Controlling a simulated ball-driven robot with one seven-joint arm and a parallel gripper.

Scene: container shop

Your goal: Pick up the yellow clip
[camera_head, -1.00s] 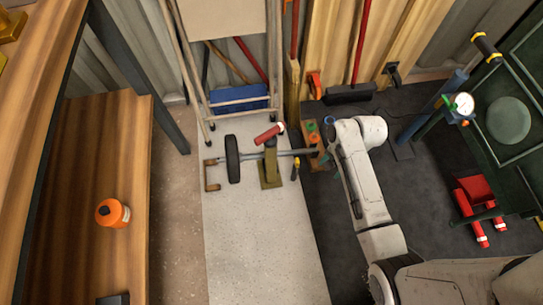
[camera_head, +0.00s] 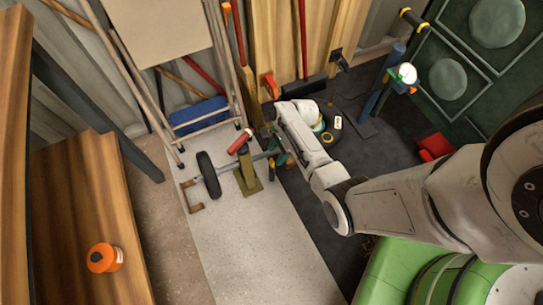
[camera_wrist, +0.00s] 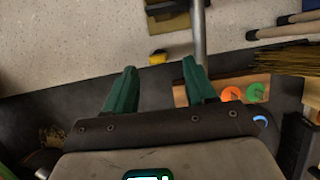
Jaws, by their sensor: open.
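The yellow clip (camera_wrist: 158,57), yellow with a dark part, lies at the edge of the pale floor strip in the wrist view, beside a grey bar. My gripper (camera_wrist: 159,66) is open, its two green fingers apart and nothing between them. The clip shows just beyond the fingertips, between them in the picture; how far below them it lies I cannot tell. In the head view my gripper (camera_head: 280,158) is small at the end of the arm, near the bar and its olive stand, and the clip is hard to make out there.
The grey bar (camera_wrist: 199,30) and olive stand (camera_head: 247,178) are close by, with a black wheel (camera_head: 208,174) and red cylinder (camera_head: 239,141). A wooden tray (camera_wrist: 180,96) with orange and green rings is right of the fingers. The pale floor (camera_head: 240,250) is mostly clear.

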